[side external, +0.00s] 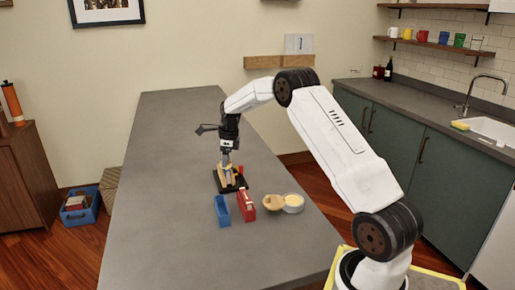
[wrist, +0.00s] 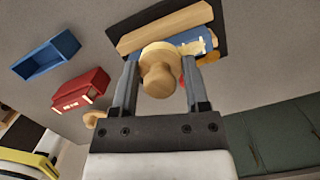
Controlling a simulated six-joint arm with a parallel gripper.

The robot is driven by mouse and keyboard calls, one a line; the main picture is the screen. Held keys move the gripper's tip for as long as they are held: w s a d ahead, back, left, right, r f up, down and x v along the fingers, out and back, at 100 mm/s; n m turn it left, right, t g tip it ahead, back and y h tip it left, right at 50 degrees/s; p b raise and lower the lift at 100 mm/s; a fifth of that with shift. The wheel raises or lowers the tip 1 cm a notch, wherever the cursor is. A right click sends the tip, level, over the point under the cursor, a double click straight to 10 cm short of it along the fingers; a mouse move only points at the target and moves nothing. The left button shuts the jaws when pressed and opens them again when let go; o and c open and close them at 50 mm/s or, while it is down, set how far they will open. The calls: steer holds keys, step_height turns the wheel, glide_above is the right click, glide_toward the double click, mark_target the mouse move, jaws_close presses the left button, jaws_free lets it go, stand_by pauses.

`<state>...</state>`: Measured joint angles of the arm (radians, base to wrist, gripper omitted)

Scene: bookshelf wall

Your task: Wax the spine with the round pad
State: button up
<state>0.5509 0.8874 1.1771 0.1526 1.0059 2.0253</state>
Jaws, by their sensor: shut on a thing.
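My gripper (wrist: 160,62) is shut on the round pad (wrist: 158,78), a pale wooden disc with a knob between the fingers. In the wrist view the pad's far edge overlaps a blue spine (wrist: 207,37), held beside a wooden bar (wrist: 165,27) on a black base (wrist: 118,40). A pale cream patch shows on the spine just right of the pad. Whether the pad's face presses on the spine is hidden. In the side view my gripper (side external: 229,165) points down over this holder. A round dish with pale yellow contents (side external: 293,203) stands nearer the camera, likely the wax.
A blue open box (side external: 222,211) and a red box (side external: 245,206) stand in front of the holder. A round wooden piece (side external: 273,201) sits between the red box and the dish. The grey counter (side external: 170,240) is clear to the left and behind.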

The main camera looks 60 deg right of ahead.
steer(key=shift+s+a, duration=1.65)
steer(key=shift+a, duration=0.05)
step_height(320, 180, up, 8)
steer(key=shift+s+d, duration=0.1)
